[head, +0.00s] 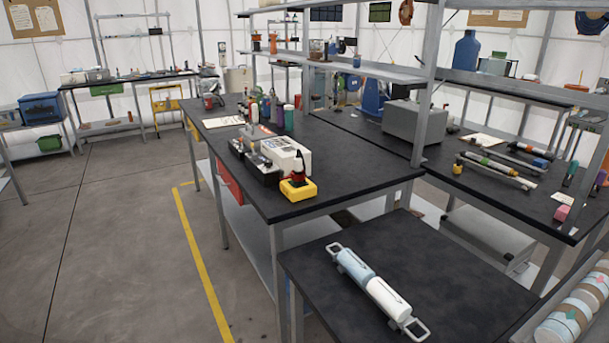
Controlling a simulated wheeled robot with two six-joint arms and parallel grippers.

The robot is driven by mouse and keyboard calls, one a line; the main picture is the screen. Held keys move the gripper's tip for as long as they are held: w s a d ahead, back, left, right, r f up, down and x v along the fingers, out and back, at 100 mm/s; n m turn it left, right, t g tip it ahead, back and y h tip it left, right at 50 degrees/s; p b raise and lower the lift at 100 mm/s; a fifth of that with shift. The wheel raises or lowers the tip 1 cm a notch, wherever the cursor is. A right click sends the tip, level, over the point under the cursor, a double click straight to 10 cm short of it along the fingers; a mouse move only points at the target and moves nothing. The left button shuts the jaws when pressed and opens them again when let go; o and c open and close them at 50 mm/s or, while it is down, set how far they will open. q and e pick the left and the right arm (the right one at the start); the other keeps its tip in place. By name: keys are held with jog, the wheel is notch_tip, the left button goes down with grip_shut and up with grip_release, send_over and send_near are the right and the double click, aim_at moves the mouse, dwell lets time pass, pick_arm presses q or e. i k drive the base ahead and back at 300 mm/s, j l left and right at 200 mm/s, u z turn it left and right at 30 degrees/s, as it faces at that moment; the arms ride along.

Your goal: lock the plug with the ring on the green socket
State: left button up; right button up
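I cannot clearly make out a green socket, plug or ring in the head view. A two-part cylinder (374,284), pale blue at one end and white at the other, lies on the small near table (320,262); it has a loop handle at each end. Long grey tubes (490,164) lie on the right bench, one with a small green band. A small dark green cylinder (570,173) stands near that bench's right end. Neither of my grippers is in view.
The middle bench (350,178) carries a yellow-based tool (298,189), a white box (286,155) and several bottles. A grey box (414,125) stands behind an upright post (428,85). Open concrete floor (110,230) lies left, with a yellow line (205,265).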

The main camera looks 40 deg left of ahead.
aim_at(295, 177)
jog(key=i+j, duration=0.1)
jog(key=j, duration=0.3)
jog(key=i+j, duration=0.1)
jog(key=j, duration=0.35)
jog(key=i+j, duration=0.15)
jog(key=j, duration=0.25)
jog(key=z, duration=0.05)
